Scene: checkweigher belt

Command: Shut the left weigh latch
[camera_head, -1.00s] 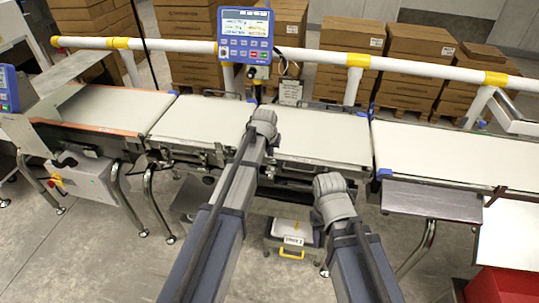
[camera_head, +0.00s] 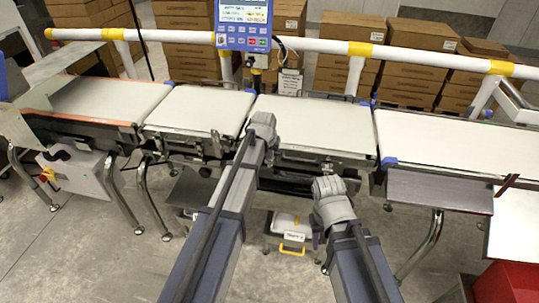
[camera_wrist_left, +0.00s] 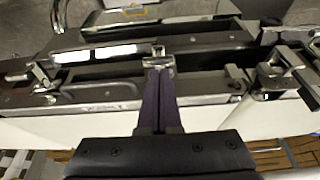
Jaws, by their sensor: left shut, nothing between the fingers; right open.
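The weigh section has two white belts, left (camera_head: 200,108) and right (camera_head: 312,125). A small upright metal lever (camera_head: 217,144), which looks like the left weigh latch, stands at the left belt's front edge. In the left wrist view, a metal latch fitting (camera_wrist_left: 272,78) sits right of my fingers. My left gripper (camera_wrist_left: 158,62) is shut and empty, its tips over the frame by a small bright metal piece; I cannot tell if they touch. In the head view its arm hides its fingers. My right gripper (camera_head: 319,241), partly hidden by its arm, is open and low before the frame.
A blue display panel (camera_head: 244,24) stands behind the belts before a white rail (camera_head: 300,47). Stacked cartons (camera_head: 335,48) are beyond. A grey box (camera_head: 83,172) hangs at the left, and a grey plate (camera_head: 438,190) at the right. Open floor lies in front.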

